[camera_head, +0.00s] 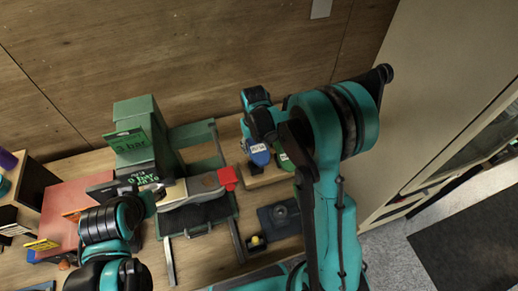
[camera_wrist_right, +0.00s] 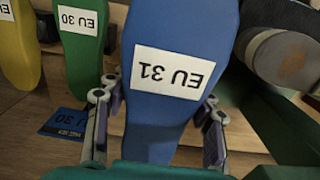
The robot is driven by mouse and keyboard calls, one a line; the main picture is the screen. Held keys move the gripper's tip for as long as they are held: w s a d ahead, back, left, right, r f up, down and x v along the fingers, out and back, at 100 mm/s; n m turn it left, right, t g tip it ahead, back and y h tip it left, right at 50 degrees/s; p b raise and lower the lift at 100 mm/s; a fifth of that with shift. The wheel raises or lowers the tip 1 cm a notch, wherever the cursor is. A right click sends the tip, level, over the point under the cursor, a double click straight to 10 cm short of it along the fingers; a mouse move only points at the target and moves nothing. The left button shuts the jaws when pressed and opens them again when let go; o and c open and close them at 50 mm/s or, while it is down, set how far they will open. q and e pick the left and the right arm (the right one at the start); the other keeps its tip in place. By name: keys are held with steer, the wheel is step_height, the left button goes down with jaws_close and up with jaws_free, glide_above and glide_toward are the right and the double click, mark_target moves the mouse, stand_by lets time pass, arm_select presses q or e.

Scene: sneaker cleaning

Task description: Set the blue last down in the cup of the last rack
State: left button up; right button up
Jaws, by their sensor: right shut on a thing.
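The blue last (camera_head: 259,155), labelled EU 31, is in my right gripper; it fills the middle of the right wrist view (camera_wrist_right: 178,45). My right gripper (camera_wrist_right: 158,115) is shut on it, with one finger on each side. In the head view the blue last is over the wooden last rack (camera_head: 262,179), beside a green last (camera_head: 285,162). The cup under the blue last is hidden, so I cannot tell whether the last touches it. My left gripper (camera_head: 154,193) is near the grey sneaker (camera_head: 192,188); its finger opening is unclear.
In the right wrist view a green last (camera_wrist_right: 82,25) labelled EU 30 and a yellow last (camera_wrist_right: 20,50) stand left of the blue last. A blue EU 30 card (camera_wrist_right: 66,123) lies near them. A green press (camera_head: 145,130) stands left of the rack.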

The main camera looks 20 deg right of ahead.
steer(key=shift+s, duration=0.1)
steer(key=shift+b, duration=0.3)
steer(key=shift+f+b, duration=0.5)
steer(key=shift+f, duration=0.1)
step_height(320, 180, down, 5)
steer(key=b, duration=0.4)
steer(key=shift+r, duration=0.2)
steer(key=shift+b, duration=0.45)
stand_by(1.0)
steer(key=shift+f+b, duration=1.55)
steer(key=shift+f, duration=0.2)
steer(key=o, duration=1.2)
